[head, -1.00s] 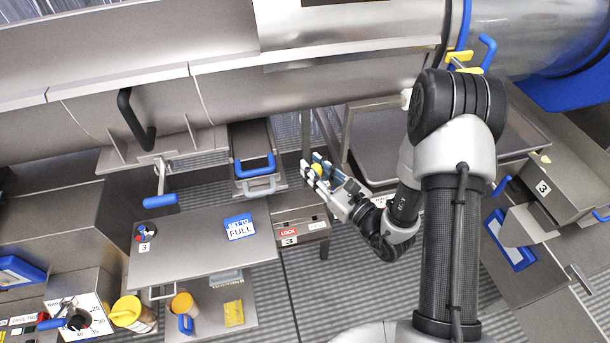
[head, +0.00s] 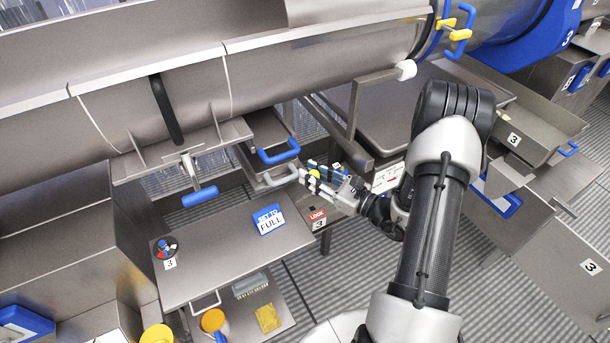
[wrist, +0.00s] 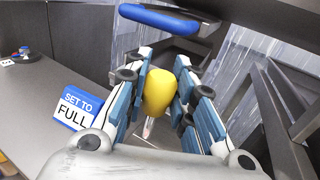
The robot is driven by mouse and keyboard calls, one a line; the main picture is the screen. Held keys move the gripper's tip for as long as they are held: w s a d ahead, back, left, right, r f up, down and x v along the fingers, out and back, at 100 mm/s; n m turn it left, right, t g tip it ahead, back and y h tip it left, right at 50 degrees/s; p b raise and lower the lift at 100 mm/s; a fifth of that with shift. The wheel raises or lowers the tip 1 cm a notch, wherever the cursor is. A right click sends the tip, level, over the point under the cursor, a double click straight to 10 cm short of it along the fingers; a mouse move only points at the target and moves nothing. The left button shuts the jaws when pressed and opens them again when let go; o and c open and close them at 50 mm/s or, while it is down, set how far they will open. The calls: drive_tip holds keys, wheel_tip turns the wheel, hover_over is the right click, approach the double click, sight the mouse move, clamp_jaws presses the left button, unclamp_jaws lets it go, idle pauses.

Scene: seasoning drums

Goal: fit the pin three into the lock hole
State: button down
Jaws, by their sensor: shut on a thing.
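My gripper (head: 314,175) is shut on a yellow-handled pin (wrist: 159,92), which I take to be pin three. The handle sits between the finger pads in the wrist view, with a thin metal shaft (wrist: 148,129) below it. In the head view only a small yellow part of the pin (head: 314,174) shows between the fingers. A red LOCK label (head: 317,215) with a 3 under it is on the box edge just below my gripper. The lock hole itself cannot be made out.
A steel table (head: 225,255) with a blue "SET TO FULL" sign (head: 269,219) stands left of my gripper. A blue drawer handle (head: 279,152) and a grey handle (head: 281,177) are close behind it. A steel frame post (head: 350,140) stands to the right.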

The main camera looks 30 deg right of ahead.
drive_tip(key=b, duration=0.5)
hover_over(312, 202)
drive_tip(key=s+a, duration=0.1)
drive_tip(key=s, duration=0.1)
drive_tip(key=shift+f, duration=2.9)
drive_tip(key=shift+a+f+b, duration=0.1)
drive_tip(key=shift+f+b, duration=1.9)
drive_tip(key=shift+f, duration=0.85)
drive_tip(key=c, duration=1.3)
unclamp_jaws()
drive_tip(key=v, duration=1.2)
